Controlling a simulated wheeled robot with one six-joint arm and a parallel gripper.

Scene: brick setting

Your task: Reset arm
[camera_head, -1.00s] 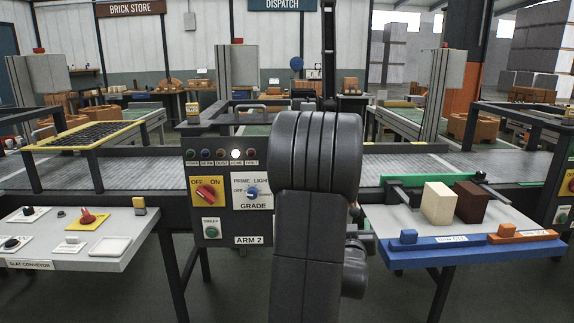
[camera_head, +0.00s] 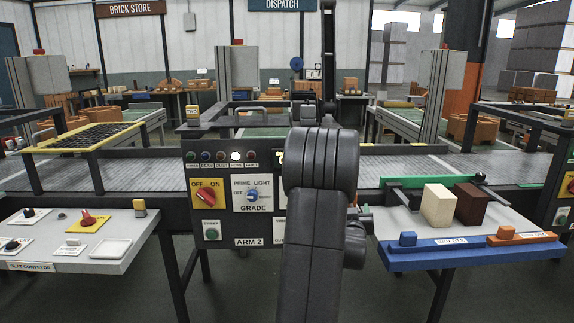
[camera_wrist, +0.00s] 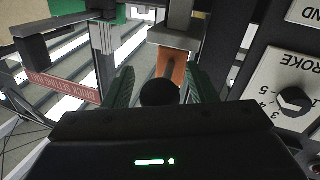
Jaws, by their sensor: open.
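My arm stands upright in the middle of the head view and covers part of the ARM 2 control panel (camera_head: 222,222). My gripper is hidden behind it there. In the wrist view my gripper (camera_wrist: 162,82) is open, its two green fingers apart. A round black knob-like thing (camera_wrist: 159,93) shows between the fingers, in front of an orange piece (camera_wrist: 172,66); I cannot tell whether anything touches it. The panel has a red OFF/ON switch (camera_head: 206,190), a blue GRADE knob (camera_head: 252,194) and a row of lamps, one lit white (camera_head: 235,156).
A STROKE dial (camera_wrist: 294,101) is close on the right in the wrist view. A cream brick (camera_head: 436,205) and a dark brown brick (camera_head: 471,203) stand on the right-hand tray (camera_head: 425,256). A switch table (camera_head: 110,263) is at left. The slat conveyor (camera_head: 410,168) runs behind.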

